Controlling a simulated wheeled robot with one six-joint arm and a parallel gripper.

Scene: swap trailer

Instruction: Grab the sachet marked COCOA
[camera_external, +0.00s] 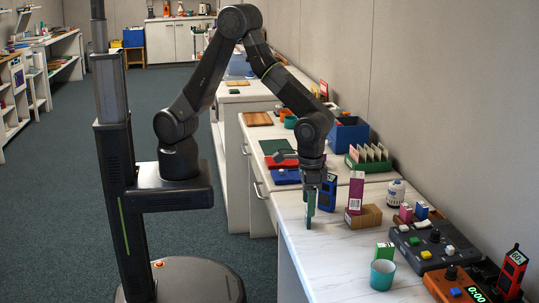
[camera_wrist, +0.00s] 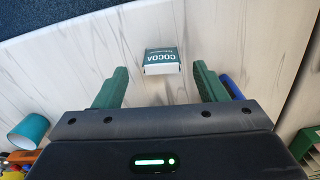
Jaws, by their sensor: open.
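The COCOA sachet (camera_wrist: 161,60) is a small dark green packet with white lettering and a pale end face. In the wrist view it lies on the pale worktop (camera_wrist: 75,60), centred just ahead of the gap between my fingertips. My gripper (camera_wrist: 161,72) is open and empty, with one green finger on either side of that gap. No finger visibly touches the sachet. In the external view my gripper (camera_external: 312,207) points down, low over the worktop near its left edge. I cannot make out the sachet apart from the gripper there.
A blue handheld device (camera_external: 328,192) stands close behind my gripper. A tall magenta box (camera_external: 355,192) and a brown block (camera_external: 368,215) are to the right. Worktop around the sachet is clear.

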